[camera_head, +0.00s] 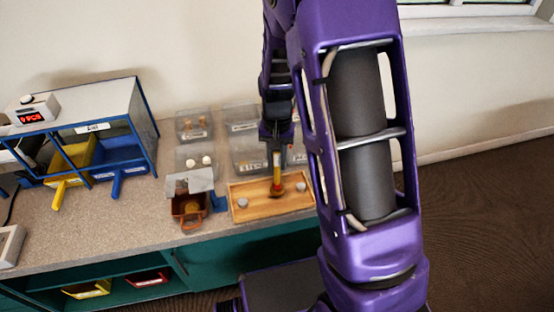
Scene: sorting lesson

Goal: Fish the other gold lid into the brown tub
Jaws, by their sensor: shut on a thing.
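My gripper (276,143) is shut on a short upright wand (277,174) with yellow and red bands. The wand's lower end is over the wooden tray (258,206). A small dark brownish-gold disc (277,190) is at that end; I cannot tell whether it hangs from the wand or lies on the tray. The brown tub (187,217) stands left of the tray, with a gold lid (191,208) visible inside. A grey panel (190,180) stands at the tub's back.
Two grey discs, one at the left (243,203) and one at the right (300,187), lie in the tray. Clear bins (243,126) with small items stand behind. A blue-framed rack (120,125) is at the left. My arm hides the counter's right part.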

